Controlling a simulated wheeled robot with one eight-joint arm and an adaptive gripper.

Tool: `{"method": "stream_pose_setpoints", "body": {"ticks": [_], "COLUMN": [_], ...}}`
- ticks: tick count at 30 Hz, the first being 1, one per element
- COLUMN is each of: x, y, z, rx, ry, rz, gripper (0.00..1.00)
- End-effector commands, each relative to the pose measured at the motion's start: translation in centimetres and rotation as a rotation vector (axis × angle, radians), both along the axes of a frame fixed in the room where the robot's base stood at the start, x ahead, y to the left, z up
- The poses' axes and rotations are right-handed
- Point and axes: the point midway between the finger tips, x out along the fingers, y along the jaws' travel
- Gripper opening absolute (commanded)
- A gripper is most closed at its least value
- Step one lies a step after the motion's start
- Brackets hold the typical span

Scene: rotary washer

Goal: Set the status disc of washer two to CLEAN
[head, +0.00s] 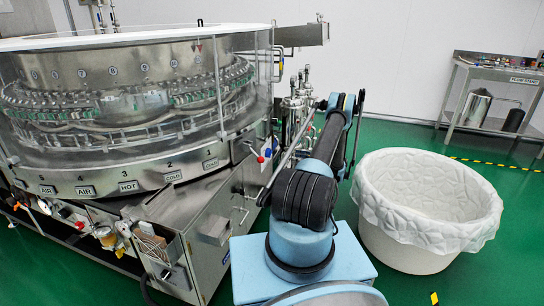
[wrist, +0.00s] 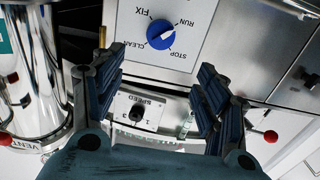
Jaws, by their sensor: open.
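In the wrist view a blue round disc (wrist: 160,34) with a white bar sits on a white plate (wrist: 128,48). The white bar slants toward the upper right, on the RUN side; which end is the pointer is hard to tell. My gripper (wrist: 157,62) is open and empty, its fingers on either side below the disc and apart from it. No washer number is readable on this panel. In the head view my gripper is hidden behind my arm.
A SPEED knob (wrist: 137,112) shows between my fingers, below the disc. A red-ball lever (wrist: 270,136) is right of the gripper; a steel cylinder (wrist: 40,75) stands left. The head view shows the round washer (head: 120,190), a lined white bin (head: 425,255) and a steel side table (head: 497,72).

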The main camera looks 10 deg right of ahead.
Motion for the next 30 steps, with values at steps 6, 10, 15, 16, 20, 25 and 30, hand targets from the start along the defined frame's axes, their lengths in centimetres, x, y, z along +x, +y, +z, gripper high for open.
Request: {"method": "stream_pose_setpoints", "body": {"ticks": [6, 10, 15, 16, 20, 25, 30], "x": [1.9, 3.1, 4.6, 4.8, 5.9, 7.1, 7.7], "y": [3.5, 5.4, 8.0, 8.5, 10.4, 12.3, 13.4], "z": [0.0, 0.0, 0.0, 0.0, 0.0, 0.0, 0.0], "rx": [0.0, 0.0, 0.0, 0.0, 0.0, 0.0, 0.0], "ry": [0.001, 0.001, 0.001, 0.001, 0.001, 0.001, 0.001], "rz": [0.003, 0.003, 0.003, 0.003, 0.002, 0.002, 0.001], "gripper": [0.67, 0.67, 0.67, 0.67, 0.67, 0.67, 0.67]}}
